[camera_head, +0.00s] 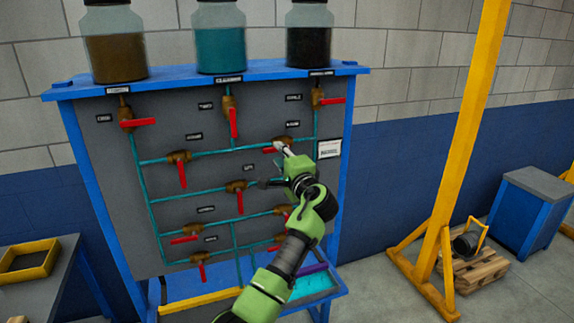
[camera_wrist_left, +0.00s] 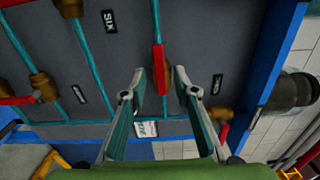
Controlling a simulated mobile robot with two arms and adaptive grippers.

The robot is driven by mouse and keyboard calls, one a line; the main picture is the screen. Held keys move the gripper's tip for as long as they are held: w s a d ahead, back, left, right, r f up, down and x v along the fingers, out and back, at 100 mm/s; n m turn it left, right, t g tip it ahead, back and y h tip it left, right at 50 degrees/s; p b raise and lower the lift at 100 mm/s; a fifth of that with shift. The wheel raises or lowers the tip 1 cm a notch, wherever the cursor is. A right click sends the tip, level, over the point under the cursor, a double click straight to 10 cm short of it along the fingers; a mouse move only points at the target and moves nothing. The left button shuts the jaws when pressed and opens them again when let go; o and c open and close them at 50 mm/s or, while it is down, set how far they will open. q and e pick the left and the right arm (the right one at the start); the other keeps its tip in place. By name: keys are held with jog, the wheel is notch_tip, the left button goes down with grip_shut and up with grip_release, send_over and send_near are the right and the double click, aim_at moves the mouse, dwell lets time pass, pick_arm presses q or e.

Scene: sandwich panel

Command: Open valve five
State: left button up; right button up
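The valve (camera_head: 286,141) under my left gripper is brass, on the upper right of the grey panel. Its red handle (camera_head: 268,150) points left, roughly along its teal pipe. A small label (camera_head: 292,124) above it is too small to read. My left gripper (camera_head: 280,147) is at this handle and partly covers the valve. In the left wrist view my left gripper (camera_wrist_left: 160,74) is open, with its fingers on either side of the red handle (camera_wrist_left: 159,60). I see a gap on both sides, and contact cannot be told. My right gripper is not in view.
Other red-handled valves (camera_head: 179,157) sit close by on the teal pipes. A label reading SIX (camera_wrist_left: 108,21) shows in the wrist view. Jars (camera_head: 220,45) stand on the panel's blue top. A yellow post (camera_head: 462,140) stands to the right, with open floor between.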

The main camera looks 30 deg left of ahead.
pick_arm(q)
jog(key=v, duration=0.9)
